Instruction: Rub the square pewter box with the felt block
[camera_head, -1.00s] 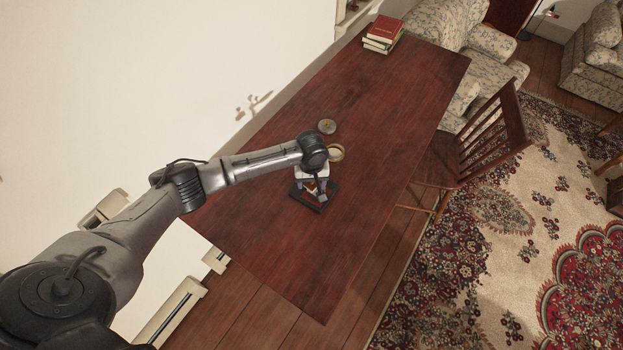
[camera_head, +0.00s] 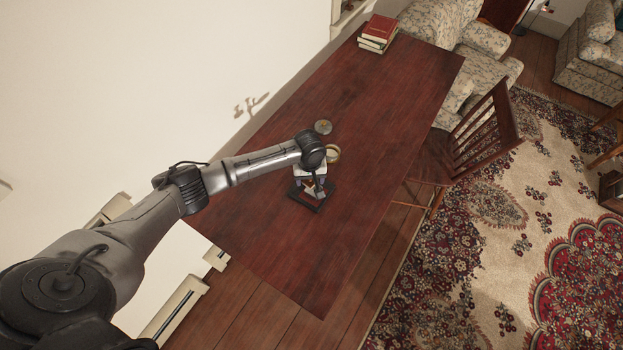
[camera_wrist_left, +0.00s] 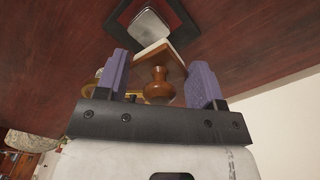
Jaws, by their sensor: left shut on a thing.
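My left gripper (camera_wrist_left: 160,88) is shut on the felt block (camera_wrist_left: 176,66), a wooden block with a round turned knob and a pale felt face pointing away from the wrist. The purple fingers stand on either side of it. The square pewter box (camera_wrist_left: 152,24) is just beyond the felt, on a dark square tray (camera_wrist_left: 119,17). I cannot tell whether felt and box touch. In the head view, the left gripper (camera_head: 312,183) is above the tray (camera_head: 298,198), and the wrist and fingers partly hide the block and box. My right gripper is not in view.
A brass-coloured round dish (camera_head: 335,155) and a round grey pewter piece (camera_head: 323,127) lie on the table (camera_head: 370,130) behind the gripper. Stacked books (camera_head: 378,32) are at the far end. A wooden chair (camera_head: 485,130) stands at the right side. The near tabletop is clear.

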